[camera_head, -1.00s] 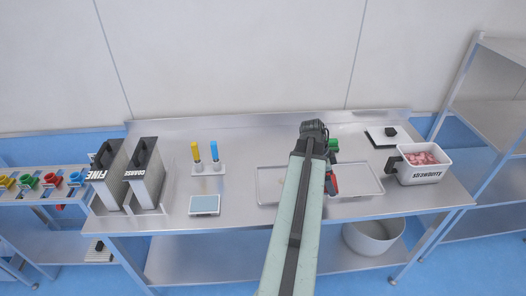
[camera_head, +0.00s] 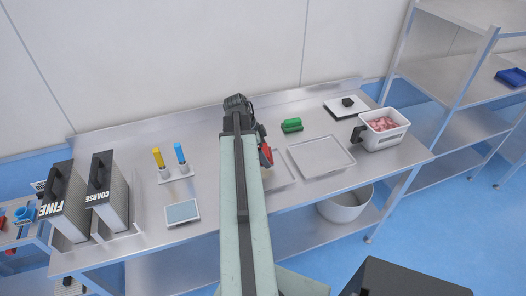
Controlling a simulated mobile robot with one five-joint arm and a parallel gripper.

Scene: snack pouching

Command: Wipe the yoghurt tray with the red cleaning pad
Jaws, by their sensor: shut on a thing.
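My gripper (camera_head: 262,149) is near the centre of the table, largely hidden behind my own arm. It is shut on the red cleaning pad (camera_head: 266,157), of which only a small part shows. Two shallow metal trays lie on the table. The right tray (camera_head: 341,171) is in clear view and looks empty. The left tray (camera_head: 284,186) is partly covered by my arm. The red pad shows over the far part of the left tray; I cannot tell whether it touches it. No label shows which tray is the yoghurt tray.
A green pad (camera_head: 291,125) lies behind the trays. A white handled tub (camera_head: 384,139) of pink pieces and a white board (camera_head: 336,109) with a black block stand right. Left are a grey-blue pad (camera_head: 182,212), yellow and blue tools (camera_head: 158,158), and FINE and COARSE boxes (camera_head: 108,190).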

